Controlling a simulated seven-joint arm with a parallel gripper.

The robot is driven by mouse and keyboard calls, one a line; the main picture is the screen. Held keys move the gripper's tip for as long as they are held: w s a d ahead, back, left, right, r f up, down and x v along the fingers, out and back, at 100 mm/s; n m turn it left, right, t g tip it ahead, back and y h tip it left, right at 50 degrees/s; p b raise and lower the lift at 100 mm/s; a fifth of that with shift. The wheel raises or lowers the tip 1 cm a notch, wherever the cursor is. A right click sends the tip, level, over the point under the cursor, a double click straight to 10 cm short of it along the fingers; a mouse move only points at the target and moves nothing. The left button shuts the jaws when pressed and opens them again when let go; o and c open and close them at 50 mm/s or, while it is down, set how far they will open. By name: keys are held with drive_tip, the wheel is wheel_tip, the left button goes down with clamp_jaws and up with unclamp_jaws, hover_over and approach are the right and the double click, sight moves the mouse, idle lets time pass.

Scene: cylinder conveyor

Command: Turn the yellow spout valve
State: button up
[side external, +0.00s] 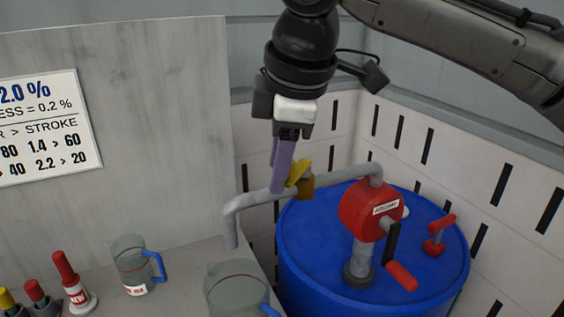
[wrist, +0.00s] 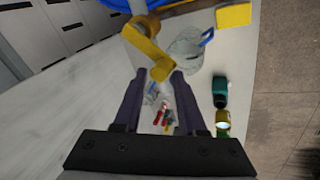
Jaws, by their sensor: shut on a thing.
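The yellow spout valve (side external: 300,176) sits on the grey spout pipe (side external: 251,200) that runs from the red pump (side external: 366,208) on the blue drum (side external: 318,245). My gripper (side external: 280,186) points down at the valve with its purple fingers, which partly hide the handle in the side view. In the wrist view the bent yellow valve handle (wrist: 148,48) reaches down to between the fingertips (wrist: 158,75). My gripper is shut on the handle's end, with the fingers standing apart around it.
A clear jug with a blue handle (side external: 130,264) and a larger clear jug (side external: 236,289) stand on the grey counter. Red-topped bottles (side external: 70,280) stand at lower left. A smaller red handle (side external: 437,232) sits on the drum lid. Slotted white walls rise behind the drum.

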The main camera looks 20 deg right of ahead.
drive_tip(key=shift+w+r, duration=0.1)
drive_tip(key=shift+w, duration=0.5)
drive_tip(key=shift+c, duration=0.3)
drive_tip(key=shift+w+a, duration=0.15)
drive_tip(key=shift+w, duration=0.5)
drive_tip(key=shift+c, duration=0.6)
drive_tip(key=shift+w+a, duration=0.1)
drive_tip(key=shift+w, duration=0.35)
drive_tip(key=o, duration=1.5)
drive_tip(key=shift+c, duration=0.2)
drive_tip(key=shift+a, duration=0.15)
